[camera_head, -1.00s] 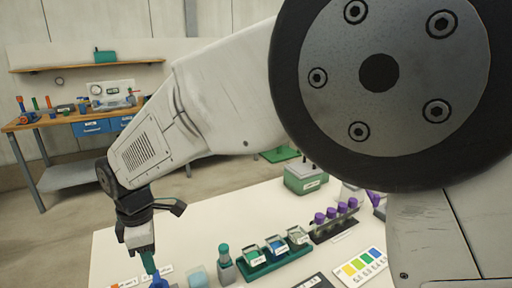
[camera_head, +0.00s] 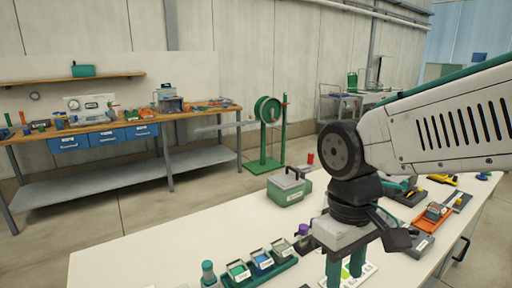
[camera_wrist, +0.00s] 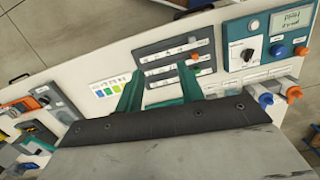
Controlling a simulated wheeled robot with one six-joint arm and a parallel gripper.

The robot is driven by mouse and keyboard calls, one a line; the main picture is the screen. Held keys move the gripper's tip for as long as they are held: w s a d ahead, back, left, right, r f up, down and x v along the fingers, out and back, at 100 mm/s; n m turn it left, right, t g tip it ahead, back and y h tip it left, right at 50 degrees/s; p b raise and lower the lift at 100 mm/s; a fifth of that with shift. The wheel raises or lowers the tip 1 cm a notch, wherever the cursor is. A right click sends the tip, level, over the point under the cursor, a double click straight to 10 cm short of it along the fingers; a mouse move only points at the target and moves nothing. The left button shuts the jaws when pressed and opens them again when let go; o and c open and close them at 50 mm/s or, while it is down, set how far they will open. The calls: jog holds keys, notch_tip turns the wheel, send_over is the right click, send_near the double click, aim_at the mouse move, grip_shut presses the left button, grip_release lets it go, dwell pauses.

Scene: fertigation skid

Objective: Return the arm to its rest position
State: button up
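My gripper (camera_head: 345,268) hangs pointing down over the white table, near the colour card. In the wrist view its two green fingers (camera_wrist: 160,88) stand apart with nothing between them. Part of the arm (camera_head: 445,130) comes in from the right edge of the head view and bends down at the wrist joint. Below the fingers in the wrist view is a dark panel (camera_wrist: 172,45) with rows of slots. The colour card (camera_wrist: 110,86) lies left of the fingers.
A green case (camera_head: 289,190) stands at the table's far side. A green rack of small jars (camera_head: 261,264) is left of the gripper. Orange and dark tools (camera_head: 432,214) lie at right. A controller box (camera_wrist: 268,40) shows in the wrist view. A workbench (camera_head: 75,135) stands behind.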

jog(key=s+d+r+m+t, duration=0.2)
jog(key=s+d+m, duration=0.3)
jog(key=d, duration=0.7)
jog(key=shift+s+m+y, duration=0.3)
jog(key=shift+s+m, duration=0.1)
jog(key=shift+s, duration=0.8)
